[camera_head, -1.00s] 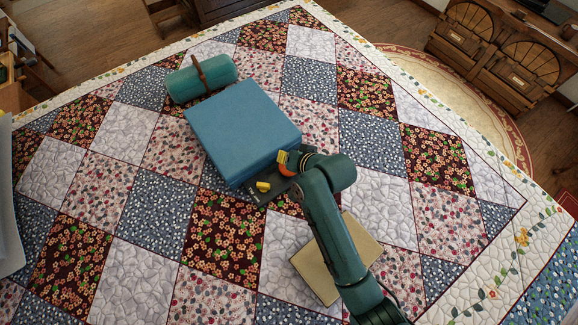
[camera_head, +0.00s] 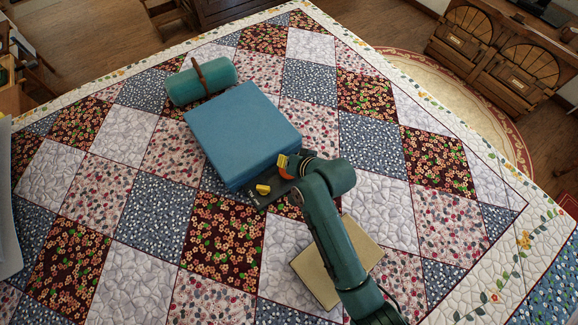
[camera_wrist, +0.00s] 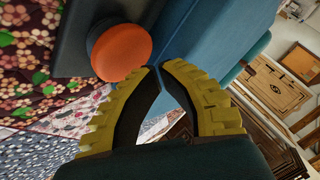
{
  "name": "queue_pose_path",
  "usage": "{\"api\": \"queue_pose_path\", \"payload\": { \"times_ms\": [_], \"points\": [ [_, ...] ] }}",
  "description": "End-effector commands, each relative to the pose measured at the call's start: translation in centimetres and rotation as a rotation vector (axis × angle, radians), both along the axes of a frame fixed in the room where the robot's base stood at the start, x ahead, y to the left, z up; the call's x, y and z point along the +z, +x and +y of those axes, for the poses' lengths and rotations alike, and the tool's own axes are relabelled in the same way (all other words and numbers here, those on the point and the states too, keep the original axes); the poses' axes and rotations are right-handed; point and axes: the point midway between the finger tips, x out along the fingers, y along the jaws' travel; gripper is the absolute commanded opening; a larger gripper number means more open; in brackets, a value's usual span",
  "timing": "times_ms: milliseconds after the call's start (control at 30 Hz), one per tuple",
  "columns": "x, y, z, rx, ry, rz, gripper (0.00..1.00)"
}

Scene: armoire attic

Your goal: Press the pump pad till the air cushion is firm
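The air cushion (camera_head: 240,128) is a thick blue square block lying on the quilt, with a flat top. The pump pad (camera_wrist: 121,52) is an orange-red dome on a dark plate beside the cushion. In the head view the dark plate (camera_head: 252,199) sticks out at the cushion's near right edge, and my gripper (camera_head: 272,175) is over it and partly hides the pad. In the wrist view my gripper's yellow, dark-lined fingers (camera_wrist: 161,69) have their tips almost together with nothing between them. The left fingertip is right beside the dome; I cannot tell whether they touch.
A teal roll with a brown strap (camera_head: 203,82) lies behind the cushion. A beige book-like block (camera_head: 318,278) lies under my arm. A patchwork quilt (camera_head: 130,265) covers the surface, with free room at left and front. A wooden cabinet (camera_head: 490,55) stands at the far right.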

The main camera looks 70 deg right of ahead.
Motion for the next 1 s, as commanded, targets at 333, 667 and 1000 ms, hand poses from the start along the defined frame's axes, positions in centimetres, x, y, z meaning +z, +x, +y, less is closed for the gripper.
{"api": "queue_pose_path", "payload": {
  "times_ms": [333,667,1000],
  "points": [
    [0.00,0.00,0.00,0.000,0.000,0.000,0.00],
    [-0.69,-0.02,0.02,0.000,0.001,0.001,0.00],
    [-0.86,0.00,0.00,0.000,0.000,0.000,0.00]
  ]
}}
